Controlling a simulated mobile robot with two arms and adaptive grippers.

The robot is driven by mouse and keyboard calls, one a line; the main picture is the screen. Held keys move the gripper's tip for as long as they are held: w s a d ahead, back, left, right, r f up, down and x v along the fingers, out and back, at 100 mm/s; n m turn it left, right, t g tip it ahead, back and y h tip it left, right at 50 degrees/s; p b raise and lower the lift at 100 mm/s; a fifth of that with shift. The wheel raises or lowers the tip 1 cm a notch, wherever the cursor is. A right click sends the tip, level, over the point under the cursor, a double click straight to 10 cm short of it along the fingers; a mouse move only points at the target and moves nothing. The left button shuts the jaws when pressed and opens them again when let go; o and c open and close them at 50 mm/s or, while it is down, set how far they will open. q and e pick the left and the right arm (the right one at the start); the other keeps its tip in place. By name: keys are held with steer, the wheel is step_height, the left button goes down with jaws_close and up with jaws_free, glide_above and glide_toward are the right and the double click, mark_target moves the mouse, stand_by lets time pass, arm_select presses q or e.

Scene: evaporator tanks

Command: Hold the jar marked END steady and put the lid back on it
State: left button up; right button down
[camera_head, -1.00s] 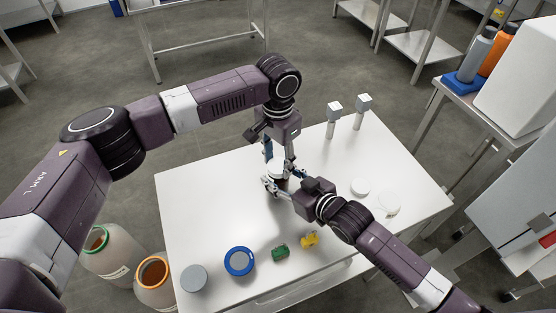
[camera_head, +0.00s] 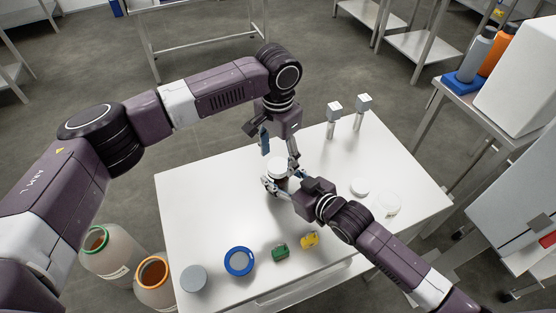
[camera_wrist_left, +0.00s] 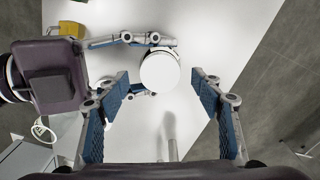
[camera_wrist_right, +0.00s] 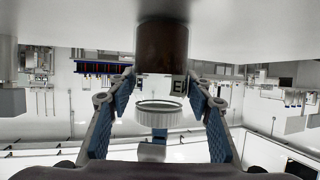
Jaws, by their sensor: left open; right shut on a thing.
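The jar (camera_head: 279,184) stands upright on the white table, dark at the bottom. Part of its END label (camera_wrist_right: 180,86) shows in the right wrist view, which looks upside down. The white lid (camera_head: 277,163) sits on top of the jar and looks level; it also shows from above in the left wrist view (camera_wrist_left: 160,71). Whether it is fully seated I cannot tell. My right gripper (camera_head: 270,185) is shut around the jar, below the lid. My left gripper (camera_head: 279,151) is open just above the lid, its fingers (camera_wrist_left: 163,98) apart on either side.
On the table lie two pale discs (camera_head: 360,186) (camera_head: 388,204), a blue-rimmed round item (camera_head: 239,261), a grey disc (camera_head: 194,278), a green item (camera_head: 280,252) and a yellow item (camera_head: 310,240). Two grey-topped posts (camera_head: 334,115) (camera_head: 361,110) stand at the back right.

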arm_select(q)
step_height(320, 180, up, 10)
stand_by(0.3)
steer(key=shift+r, duration=0.1)
arm_select(e)
steer(key=c, duration=0.9)
jaws_free()
steer(key=shift+v, duration=5.95)
steer(key=shift+f, duration=0.1)
